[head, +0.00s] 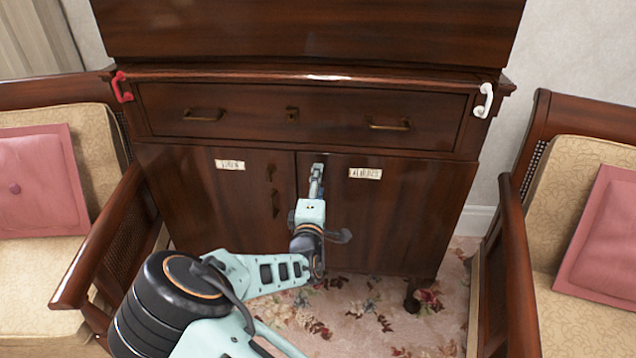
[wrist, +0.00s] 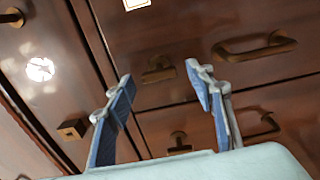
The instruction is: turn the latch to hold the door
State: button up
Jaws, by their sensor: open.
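Two small brass latch-like fittings sit near the seam between the cabinet doors. I cannot tell which is the task's latch. Both doors look closed. My gripper (head: 317,170) is open and empty in front of the seam, and no contact with a fitting is clear.
A brass bar handle (head: 275,204) is on the left door; another (wrist: 260,125) is on the right door. A wide drawer (head: 340,110) is above. Armchairs with pink cushions stand left (head: 40,180) and right (head: 605,230). Flowered carpet (head: 370,310) lies in front.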

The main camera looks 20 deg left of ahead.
jog(key=v, duration=1.1)
jog(key=shift+s, duration=0.3)
jog(key=shift+w+d, duration=0.1)
jog(key=shift+d, duration=0.15)
